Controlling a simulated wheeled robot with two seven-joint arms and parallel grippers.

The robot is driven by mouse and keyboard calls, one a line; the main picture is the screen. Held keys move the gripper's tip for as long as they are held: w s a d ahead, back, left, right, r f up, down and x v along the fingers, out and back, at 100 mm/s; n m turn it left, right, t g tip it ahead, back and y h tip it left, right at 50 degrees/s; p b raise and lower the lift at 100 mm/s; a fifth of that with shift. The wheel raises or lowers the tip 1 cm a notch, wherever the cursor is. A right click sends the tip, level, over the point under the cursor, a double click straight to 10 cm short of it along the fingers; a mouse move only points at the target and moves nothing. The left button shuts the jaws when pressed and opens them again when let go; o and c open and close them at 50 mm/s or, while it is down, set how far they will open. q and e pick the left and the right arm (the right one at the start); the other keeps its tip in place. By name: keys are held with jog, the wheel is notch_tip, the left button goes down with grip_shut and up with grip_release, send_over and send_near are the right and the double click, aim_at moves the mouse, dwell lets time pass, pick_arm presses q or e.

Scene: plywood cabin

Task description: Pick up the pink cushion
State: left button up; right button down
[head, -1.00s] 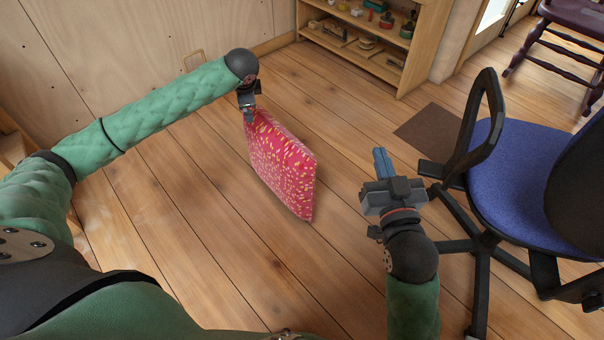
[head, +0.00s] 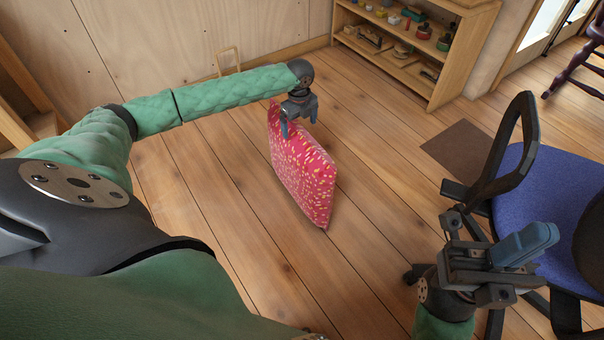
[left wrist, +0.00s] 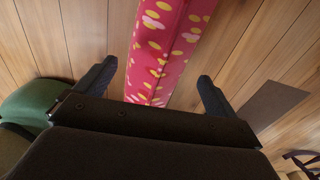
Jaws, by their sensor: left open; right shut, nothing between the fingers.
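The pink cushion (head: 303,175), with yellow and pale spots, stands on edge on the wooden floor, slightly tilted. My left gripper (head: 299,118) is open at its upper edge, one finger on the near side and one toward the right. In the left wrist view the cushion's narrow edge (left wrist: 162,50) lies between the lines of the two spread fingers (left wrist: 155,78), with a gap on both sides. Neither finger visibly touches it. My right gripper (head: 535,240) is shut and empty at the lower right, in front of the chair.
A blue office chair (head: 535,185) with black armrests stands at the right, close to my right gripper. A low shelf (head: 470,50) with small items stands against the back. A brown mat (head: 462,150) lies on the floor. The floor around the cushion is clear.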

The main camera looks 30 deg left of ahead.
pick_arm(q)
jog(key=shift+m, duration=0.5)
jog(key=shift+f+b, duration=0.5)
jog(key=shift+f, duration=0.95)
jog(key=f, duration=0.1)
jog(key=f+b, duration=0.1)
jog(key=f, duration=0.1)
jog(key=f+b, duration=0.1)
jog(key=f, duration=0.1)
jog(key=shift+w+a, duration=0.2)
jog(key=shift+a, duration=0.05)
jog(key=c, duration=1.6)
jog(key=shift+r, duration=0.1)
jog(key=shift+c, duration=1)
jog(key=shift+r, duration=0.1)
